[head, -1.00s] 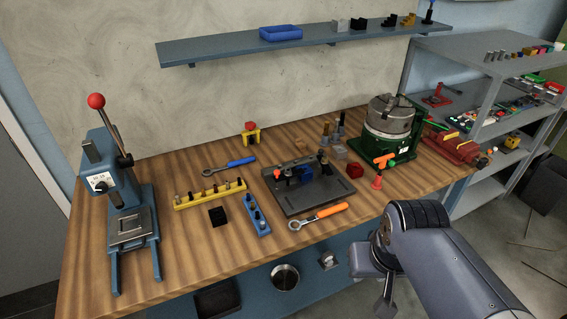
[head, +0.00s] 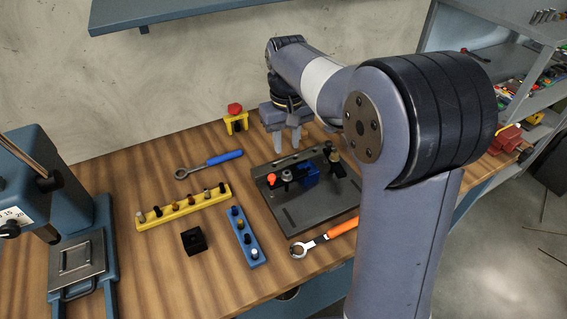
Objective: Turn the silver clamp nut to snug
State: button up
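The dark grey fixture plate (head: 312,205) lies on the wooden bench, with a blue block (head: 311,176), an orange-red knob (head: 271,179) and a black clamp part on it. A small silver-grey round piece (head: 287,173) beside the blue block looks like the clamp nut; it is too small to tell its shape or how tight it is. My gripper (head: 287,147) points down above the back edge of the fixture, behind the silver piece. Its two fingers are apart with nothing visible between them. I cannot tell its exact height.
An orange-handled wrench (head: 341,229) lies in front of the fixture, and a blue-handled wrench (head: 222,158) behind left. A yellow rack (head: 185,208), a blue rack (head: 245,239) and a black block (head: 194,240) stand left. A red-topped yellow stand (head: 236,121) is behind. My arm hides the bench's right part.

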aim_at(287, 173)
notch_tip(287, 173, down, 10)
jog(key=shift+r+p, duration=0.1)
jog(key=shift+p, duration=0.25)
jog(key=shift+s, duration=0.1)
jog(key=shift+c, duration=0.5)
grip_shut()
